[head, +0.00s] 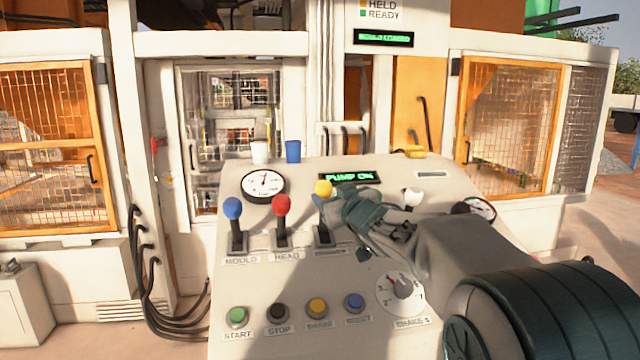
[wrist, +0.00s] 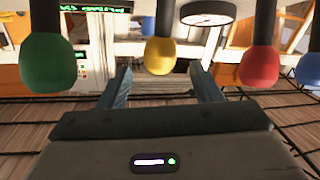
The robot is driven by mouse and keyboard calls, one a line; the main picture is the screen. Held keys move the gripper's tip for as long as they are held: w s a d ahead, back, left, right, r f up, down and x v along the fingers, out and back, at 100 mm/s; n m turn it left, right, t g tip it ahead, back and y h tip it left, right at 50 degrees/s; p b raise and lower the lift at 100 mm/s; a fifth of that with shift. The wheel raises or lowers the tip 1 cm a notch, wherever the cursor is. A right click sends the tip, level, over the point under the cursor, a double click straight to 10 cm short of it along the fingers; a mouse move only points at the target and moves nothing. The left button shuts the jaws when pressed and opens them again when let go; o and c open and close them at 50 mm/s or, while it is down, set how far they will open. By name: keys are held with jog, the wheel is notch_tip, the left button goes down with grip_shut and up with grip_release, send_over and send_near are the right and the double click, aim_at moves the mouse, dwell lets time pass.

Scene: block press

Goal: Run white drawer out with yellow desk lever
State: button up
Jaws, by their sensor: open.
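The yellow desk lever (head: 324,188) stands on the control desk, right of the red lever, with its dark stem in a slot. Its label is too blurred to read. My gripper (head: 350,200) is open, close to the right of the yellow knob in the head view. In the wrist view, the yellow knob (wrist: 160,55) shows in line with the gap between my open fingers (wrist: 162,85), about level with their tips. No contact shows. A green knob (wrist: 50,62) hangs to the left there. I cannot make out a white drawer in either view.
Beside it stand the red lever (head: 281,205), labelled HEAD, and the blue lever (head: 232,208), labelled MOULD. The desk display (head: 350,177) reads PUMP ON. Buttons line the front.

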aim_at(320, 186)
jog(key=p+x, duration=0.2)
jog(key=x, duration=0.6)
